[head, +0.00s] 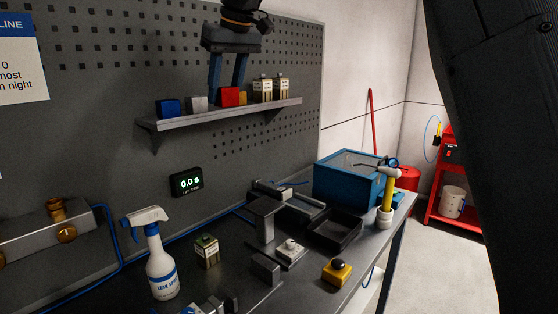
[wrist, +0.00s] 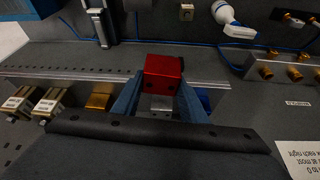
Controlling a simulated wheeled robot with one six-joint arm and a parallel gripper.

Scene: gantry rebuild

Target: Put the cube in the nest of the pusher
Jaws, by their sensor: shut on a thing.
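A red cube (head: 229,97) is between the blue fingers of my gripper (head: 228,90), at the wall shelf. In the wrist view the red cube (wrist: 164,73) sits between the two fingertips (wrist: 160,85), and my gripper is shut on it. I cannot tell whether the cube still touches the shelf. A device with a metal slide (head: 287,200) and a blue hose stands on the bench at the back; it looks like the pusher. Its nest cannot be made out clearly, partly hidden by a dark post (head: 265,218).
The shelf (head: 225,115) also holds a blue cube (head: 168,107), a grey cube (head: 197,103), a yellow block and labelled blocks (head: 263,89).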

